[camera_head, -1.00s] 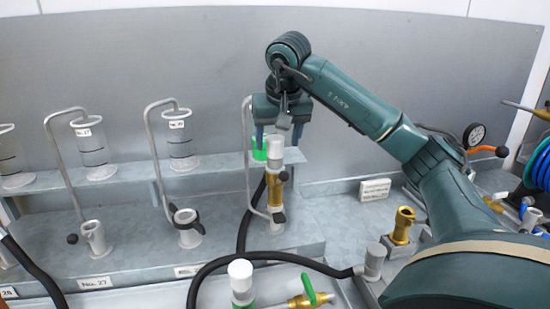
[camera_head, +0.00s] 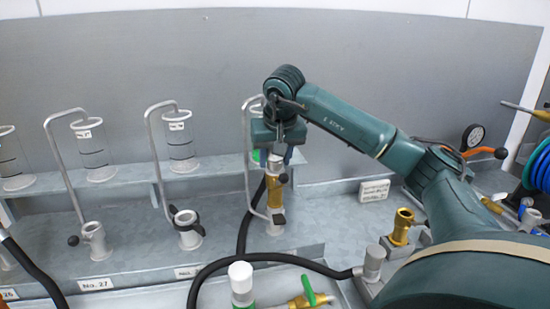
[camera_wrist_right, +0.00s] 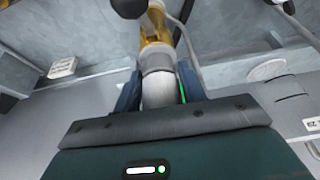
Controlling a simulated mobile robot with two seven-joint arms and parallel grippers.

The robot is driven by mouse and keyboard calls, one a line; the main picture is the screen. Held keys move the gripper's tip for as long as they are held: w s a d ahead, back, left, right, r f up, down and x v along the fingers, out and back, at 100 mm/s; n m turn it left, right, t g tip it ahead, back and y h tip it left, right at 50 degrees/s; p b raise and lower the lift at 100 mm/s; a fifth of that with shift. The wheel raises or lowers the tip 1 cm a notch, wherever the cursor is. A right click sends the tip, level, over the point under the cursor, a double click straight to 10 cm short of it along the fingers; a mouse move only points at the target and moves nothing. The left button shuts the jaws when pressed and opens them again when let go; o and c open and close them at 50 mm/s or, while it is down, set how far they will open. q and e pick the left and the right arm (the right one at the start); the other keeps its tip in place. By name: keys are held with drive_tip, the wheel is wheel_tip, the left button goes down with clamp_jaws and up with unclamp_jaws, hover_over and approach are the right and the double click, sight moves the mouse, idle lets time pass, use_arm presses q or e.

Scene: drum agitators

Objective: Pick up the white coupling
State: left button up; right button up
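A whitish coupling (camera_head: 275,161) sits upright on top of a brass valve (camera_head: 275,189) at the shelf station in the head view. In the right wrist view the coupling (camera_wrist_right: 159,90) is a pale cylinder with a grey collar (camera_wrist_right: 157,60), the brass part beyond it. My right gripper (camera_head: 273,156) is over it from above. Its two blue fingers stand on either side of the coupling (camera_wrist_right: 160,88), with a thin green strip showing between the coupling and the right-hand finger. The fingers look open; the gripper body hides the coupling's upper end. My left gripper is not in view.
A bent metal tube (camera_head: 247,150) runs close beside the valve. A black hose (camera_head: 243,228) passes behind it. Glass cylinders (camera_head: 181,143) stand left; another brass fitting (camera_head: 401,226) is at the right.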

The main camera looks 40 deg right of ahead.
drive_tip(key=c, duration=0.7)
drive_tip(key=shift+r, duration=0.15)
wheel_tip(320, 180, up, 10)
drive_tip(key=shift+f, duration=0.1)
